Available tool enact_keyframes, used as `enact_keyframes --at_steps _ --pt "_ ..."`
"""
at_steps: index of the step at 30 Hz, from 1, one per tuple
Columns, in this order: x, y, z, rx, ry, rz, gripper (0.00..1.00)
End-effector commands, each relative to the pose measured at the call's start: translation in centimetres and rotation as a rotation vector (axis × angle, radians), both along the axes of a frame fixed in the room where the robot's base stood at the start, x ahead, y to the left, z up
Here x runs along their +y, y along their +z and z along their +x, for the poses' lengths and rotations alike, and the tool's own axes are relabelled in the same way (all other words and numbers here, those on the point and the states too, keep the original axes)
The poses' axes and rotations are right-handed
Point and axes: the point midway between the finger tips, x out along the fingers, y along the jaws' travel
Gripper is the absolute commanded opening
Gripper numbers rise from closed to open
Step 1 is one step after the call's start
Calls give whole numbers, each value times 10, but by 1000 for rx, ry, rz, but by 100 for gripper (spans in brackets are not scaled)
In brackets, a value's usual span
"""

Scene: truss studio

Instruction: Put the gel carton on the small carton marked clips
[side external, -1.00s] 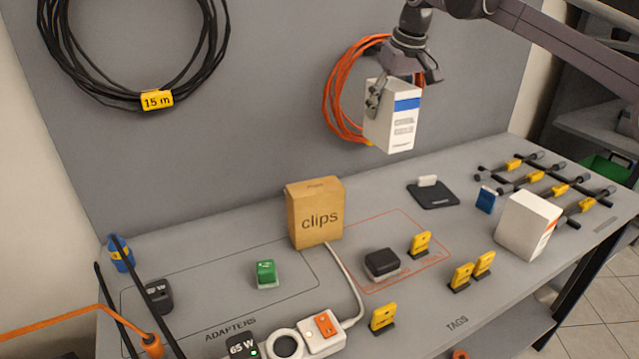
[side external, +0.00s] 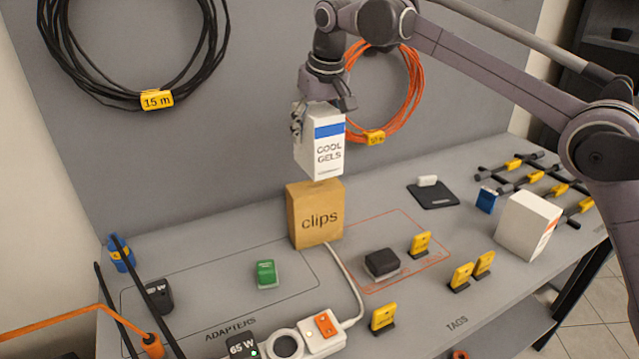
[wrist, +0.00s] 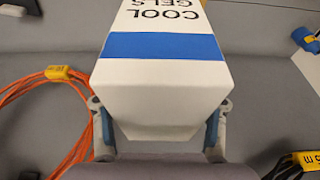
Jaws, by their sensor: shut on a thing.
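The gel carton (side external: 319,155) is a white box with a blue band and the words COOL GELS. My gripper (side external: 318,112) is shut on its upper part and holds it upright. In the wrist view the gel carton (wrist: 165,75) sits between the two fingers of my gripper (wrist: 162,125). The small tan carton marked clips (side external: 316,216) stands upright on the bench, directly below the gel carton in the side view. The gel carton's lower edge appears just above or at the clips carton's top; I cannot tell whether they touch.
A white cable and power strip (side external: 322,330) lie in front of the clips carton. A black adapter (side external: 382,263), a green adapter (side external: 266,273) and yellow tags (side external: 384,318) stand nearby. An orange cable coil (side external: 408,95) hangs behind. Another white box (side external: 527,225) stands at right.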

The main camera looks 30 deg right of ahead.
Motion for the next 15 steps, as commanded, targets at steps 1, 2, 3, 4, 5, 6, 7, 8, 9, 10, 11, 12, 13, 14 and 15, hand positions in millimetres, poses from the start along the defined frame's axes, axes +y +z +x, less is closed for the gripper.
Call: enact_keyframes --at_steps 1,2,3,4,5,6,7,8,9,10,11,12,13,14,15 --pt "3 -2 1 0 0 -1 22" --pt "5 -3 1 0 0 -1 22" --pt "6 -4 2 0 0 -1 22" --pt "6 -5 2 0 0 -1 22" --pt "7 -7 2 0 0 -1 22" --pt "7 -10 2 0 0 -1 22" --pt "7 -12 2 0 0 -1 22" --pt "7 -16 2 0 0 -1 22" --pt "7 -21 2 0 0 -1 22" --pt "7 -24 2 0 0 -1 22" --pt "6 -28 1 0 0 0 22" --pt "7 -33 2 0 0 0 22" --pt "6 -36 2 0 0 0 22" --pt "6 -38 2 0 0 0 22" --pt "6 -41 1 0 0 0 22"
